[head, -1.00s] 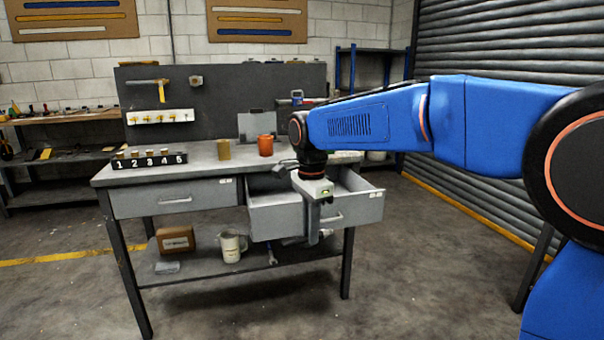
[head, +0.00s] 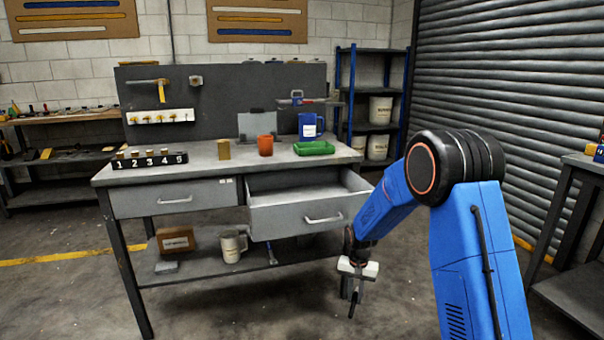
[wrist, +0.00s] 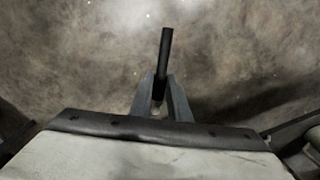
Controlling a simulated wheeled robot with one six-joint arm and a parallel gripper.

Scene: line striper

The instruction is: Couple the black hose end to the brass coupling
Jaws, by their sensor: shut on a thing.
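My gripper (head: 352,297) hangs low over the floor, right of the workbench and below its open drawer. In the wrist view its fingers (wrist: 161,98) are closed on a straight black rod-like piece (wrist: 165,55), which looks like the black hose end. The piece sticks out past the fingertips over bare floor. Its part between the fingers is hidden. I cannot make out the brass coupling in either current view.
The workbench's right drawer (head: 310,214) stands open near my arm. On the bench are an orange cup (head: 265,146), a blue pitcher (head: 311,126) and a green tray (head: 314,148). Another table (head: 585,270) stands at the right edge. The floor in front is clear.

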